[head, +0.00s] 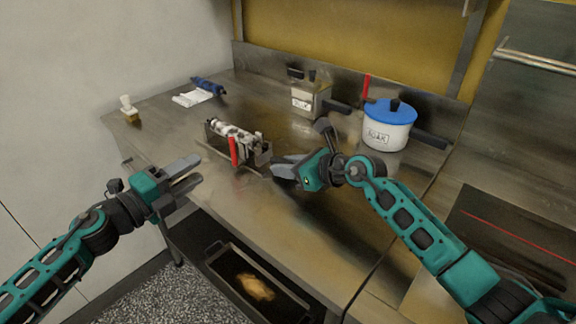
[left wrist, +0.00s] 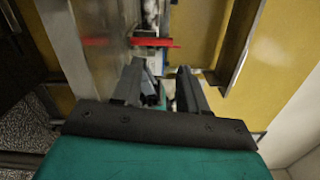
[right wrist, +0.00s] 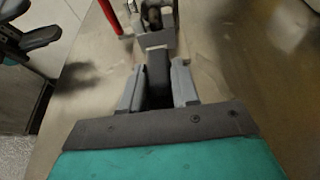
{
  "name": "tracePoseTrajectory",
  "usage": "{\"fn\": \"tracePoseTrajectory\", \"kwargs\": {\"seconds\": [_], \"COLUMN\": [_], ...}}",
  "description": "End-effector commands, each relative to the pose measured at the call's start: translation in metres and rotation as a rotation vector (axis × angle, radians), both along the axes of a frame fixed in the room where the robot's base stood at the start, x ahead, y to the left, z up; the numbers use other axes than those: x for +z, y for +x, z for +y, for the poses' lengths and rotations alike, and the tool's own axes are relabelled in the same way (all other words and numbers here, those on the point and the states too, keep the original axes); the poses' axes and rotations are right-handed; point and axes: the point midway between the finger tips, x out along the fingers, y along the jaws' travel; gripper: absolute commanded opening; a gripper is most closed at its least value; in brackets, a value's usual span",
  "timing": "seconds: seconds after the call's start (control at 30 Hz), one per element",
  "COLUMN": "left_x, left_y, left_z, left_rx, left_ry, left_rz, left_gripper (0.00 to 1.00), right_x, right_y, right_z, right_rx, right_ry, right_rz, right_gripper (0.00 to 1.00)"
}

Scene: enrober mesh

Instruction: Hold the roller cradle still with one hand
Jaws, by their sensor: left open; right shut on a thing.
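The roller cradle (head: 256,158) is a grey metal frame on the steel counter, with a pale roller (head: 232,131) lying in it and a red handle (head: 233,151) at its front. My right gripper (head: 279,167) is at the cradle's right end. In the right wrist view its fingers (right wrist: 157,85) are shut on a dark grey part of the cradle, with the red handle (right wrist: 109,16) just beyond.
A white pot with a blue lid (head: 388,124) and a labelled metal container (head: 309,99) stand behind, to the right. A blue roll (head: 208,85), white cloth (head: 192,98) and small brush (head: 128,108) lie at the back left. A tray (head: 255,285) is below the counter. The front counter is clear.

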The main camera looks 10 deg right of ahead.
Motion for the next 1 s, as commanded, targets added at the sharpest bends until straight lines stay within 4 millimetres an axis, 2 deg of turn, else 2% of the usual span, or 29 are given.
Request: {"fn": "tracePoseTrajectory", "kwargs": {"seconds": [0.37,0.57,0.8,1.0], "left_x": [0.000,-0.001,-0.004,-0.004], "left_y": [0.000,-0.002,-0.015,-0.034], "left_z": [0.000,-0.004,-0.025,-0.040], "left_rx": [0.000,0.018,0.136,0.267], "left_ry": [0.000,0.033,0.250,0.514], "left_rz": [0.000,-0.041,-0.271,-0.472], "left_gripper": [0.43,0.23,0.00,0.00], "right_x": [-0.001,-0.001,-0.001,-0.001], "right_y": [0.000,0.000,0.000,0.000], "right_z": [0.000,0.000,0.000,0.000], "right_rx": [0.000,0.000,0.000,0.000], "right_ry": [-0.001,-0.001,-0.001,-0.001], "right_rz": [0.001,0.001,0.001,0.001], "right_gripper": [0.00,0.00,0.00,0.00]}}
